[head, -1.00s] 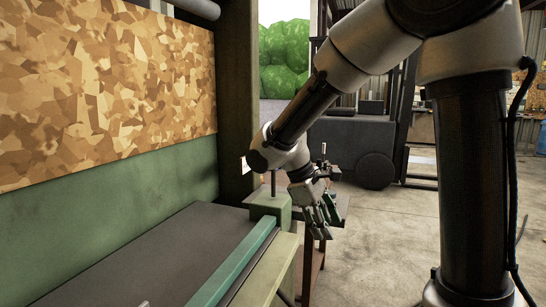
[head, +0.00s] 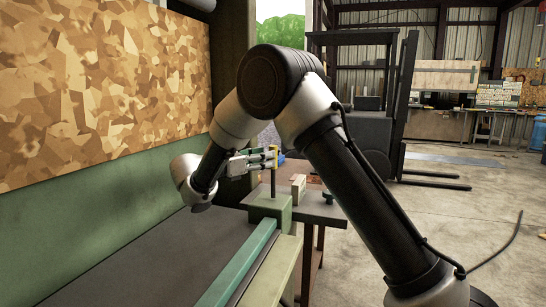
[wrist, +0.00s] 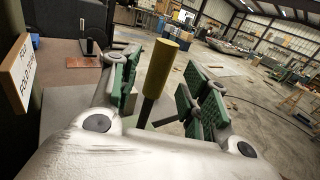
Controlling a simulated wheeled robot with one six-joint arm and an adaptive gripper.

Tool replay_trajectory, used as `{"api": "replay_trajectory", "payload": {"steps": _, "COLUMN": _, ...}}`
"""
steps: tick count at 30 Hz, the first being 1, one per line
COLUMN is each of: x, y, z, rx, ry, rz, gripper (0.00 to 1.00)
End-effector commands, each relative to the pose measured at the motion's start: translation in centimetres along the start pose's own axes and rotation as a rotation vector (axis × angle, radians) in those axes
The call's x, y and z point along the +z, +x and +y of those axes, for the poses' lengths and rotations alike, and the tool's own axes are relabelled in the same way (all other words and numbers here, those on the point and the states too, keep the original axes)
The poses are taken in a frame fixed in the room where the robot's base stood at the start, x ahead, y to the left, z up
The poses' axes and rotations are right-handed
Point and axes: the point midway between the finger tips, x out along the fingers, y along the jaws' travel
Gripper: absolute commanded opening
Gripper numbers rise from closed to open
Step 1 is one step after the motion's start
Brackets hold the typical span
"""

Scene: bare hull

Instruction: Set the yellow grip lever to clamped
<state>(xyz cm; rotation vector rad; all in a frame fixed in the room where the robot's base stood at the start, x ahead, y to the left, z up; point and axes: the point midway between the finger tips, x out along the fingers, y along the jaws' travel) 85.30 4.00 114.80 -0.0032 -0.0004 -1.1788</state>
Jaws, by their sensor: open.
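The lever is a dark rod with a yellow grip (wrist: 163,66) on top. In the head view the lever (head: 273,183) stands roughly upright on the green block at the end of the bench, and its grip is partly hidden by the fingers. My gripper (head: 264,160) comes in level from the left at the height of the grip. In the wrist view my gripper (wrist: 162,82) is open, with a green-padded finger on each side of the yellow grip. Gaps show between the grip and both pads, and nothing is held.
A small side table (head: 318,212) beyond the bench end carries a pale block (head: 298,188) and a dark knob (head: 328,196). A lettered sign (wrist: 14,74) is close on the left in the wrist view.

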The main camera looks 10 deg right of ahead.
Motion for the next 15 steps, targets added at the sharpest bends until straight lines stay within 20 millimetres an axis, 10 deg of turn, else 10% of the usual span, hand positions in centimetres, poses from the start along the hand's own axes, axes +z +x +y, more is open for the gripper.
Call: {"api": "replay_trajectory", "payload": {"steps": 15, "x": 0.0, "y": 4.4, "z": 0.0, "rx": 0.0, "ry": 0.001, "rz": 0.003, "gripper": 0.46}}
